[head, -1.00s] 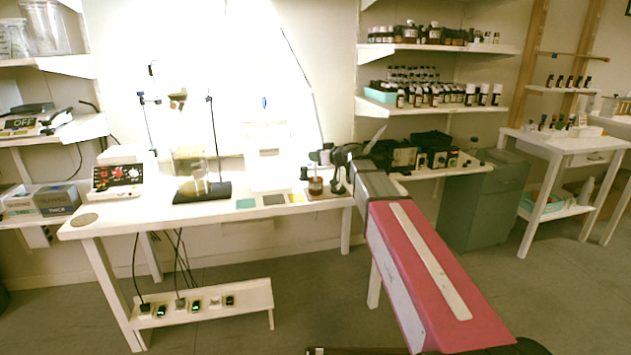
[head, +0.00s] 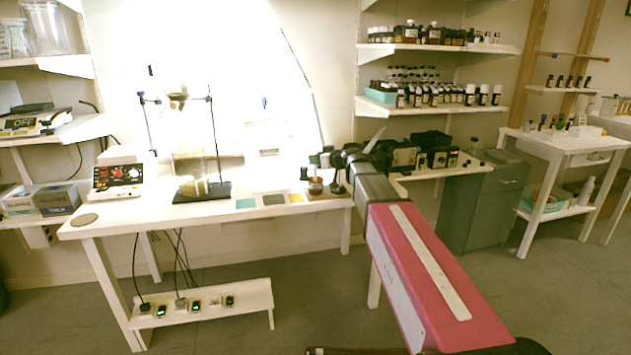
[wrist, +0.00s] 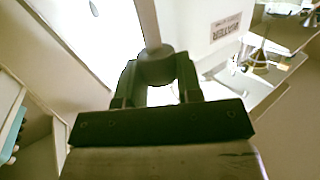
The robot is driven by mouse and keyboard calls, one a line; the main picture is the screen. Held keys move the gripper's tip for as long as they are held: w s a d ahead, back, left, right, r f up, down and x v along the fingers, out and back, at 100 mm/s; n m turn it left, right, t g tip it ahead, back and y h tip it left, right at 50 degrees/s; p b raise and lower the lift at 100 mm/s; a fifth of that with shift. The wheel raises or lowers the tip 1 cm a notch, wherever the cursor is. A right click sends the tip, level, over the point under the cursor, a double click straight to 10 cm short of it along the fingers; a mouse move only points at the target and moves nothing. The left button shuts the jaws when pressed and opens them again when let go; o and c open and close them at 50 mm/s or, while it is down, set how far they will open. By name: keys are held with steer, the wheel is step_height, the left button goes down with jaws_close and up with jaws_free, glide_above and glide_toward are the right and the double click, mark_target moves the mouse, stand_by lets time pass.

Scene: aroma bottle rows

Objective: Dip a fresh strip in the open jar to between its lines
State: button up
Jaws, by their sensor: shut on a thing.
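The small brown jar (head: 315,186) stands on a little board at the right end of the white bench. My gripper (head: 322,159) is just above the jar in the head view; the gap between them is hard to judge. In the wrist view my gripper (wrist: 158,85) is shut on a grey rounded piece (wrist: 155,66) with a long pale shaft that runs out of the top of the picture. I cannot tell whether this is the strip itself or something that holds it. Its far end, any lines and the jar's mouth do not show clearly.
Shelves of bottles (head: 440,95) are behind to the right. A side table (head: 570,142) stands at far right.

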steer(key=shift+f, duration=0.4)
stand_by(0.6)
stand_by(0.7)
steer(key=shift+r, duration=2.95)
steer(key=shift+d, duration=0.1)
